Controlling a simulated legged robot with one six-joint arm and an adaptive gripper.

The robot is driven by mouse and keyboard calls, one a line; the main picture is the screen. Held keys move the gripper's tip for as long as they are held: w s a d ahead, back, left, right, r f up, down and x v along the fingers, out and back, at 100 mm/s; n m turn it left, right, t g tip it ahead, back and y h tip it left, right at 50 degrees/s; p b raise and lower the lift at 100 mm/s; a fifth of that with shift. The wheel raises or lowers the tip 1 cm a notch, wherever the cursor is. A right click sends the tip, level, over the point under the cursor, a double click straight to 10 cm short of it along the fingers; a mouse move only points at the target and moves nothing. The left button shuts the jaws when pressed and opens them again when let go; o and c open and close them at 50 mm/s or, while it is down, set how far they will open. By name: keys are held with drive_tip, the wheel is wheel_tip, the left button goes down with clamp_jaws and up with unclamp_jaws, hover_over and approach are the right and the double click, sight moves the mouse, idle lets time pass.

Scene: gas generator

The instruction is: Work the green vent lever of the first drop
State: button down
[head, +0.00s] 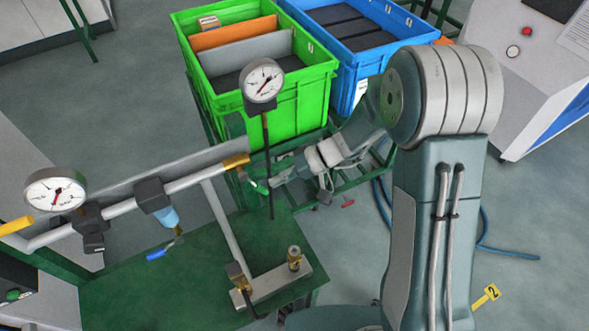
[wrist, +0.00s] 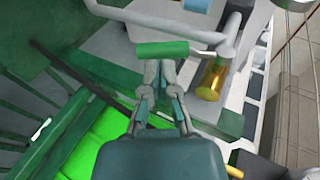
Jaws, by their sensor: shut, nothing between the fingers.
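The green vent lever (wrist: 162,48) lies crosswise just ahead of my fingertips in the wrist view, its thin metal arm running right toward the pipe end with a brass fitting (wrist: 212,78). In the head view, the green lever (head: 258,186) shows small below the brass pipe end (head: 236,161). My gripper (wrist: 161,66) is shut and empty, its tips at the near side of the green handle; I cannot tell whether they touch it. In the head view, my gripper (head: 275,176) reaches in from the right, partly hidden among frame bars.
A green crate (head: 310,95) and a blue crate (head: 345,75) stand behind. A gauge (head: 262,82) on a black stem rises beside the pipe; another gauge (head: 55,190) is at left. A blue lever (head: 156,254) hangs under the pipe over the green bench (head: 150,295).

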sight(267, 191)
drive_tip(key=shift+x, duration=0.8)
drive_tip(key=shift+s+a+f+g+y, duration=0.15)
drive_tip(key=shift+a+f+g+y, duration=0.15)
drive_tip(key=shift+f+y, duration=0.3)
drive_tip(key=shift+s+a+f+m+g+y, duration=0.2)
drive_tip(key=shift+a+y, duration=0.1)
drive_tip(key=shift+y, duration=0.3)
drive_tip(key=shift+s+a+f+m+g+y, duration=0.15)
drive_tip(key=shift+a+f+m+g+y, duration=0.1)
drive_tip(key=shift+y, duration=0.35)
drive_tip(key=shift+s+a+f, duration=0.1)
drive_tip(key=shift+s+a, duration=0.15)
drive_tip(key=shift+a, duration=0.15)
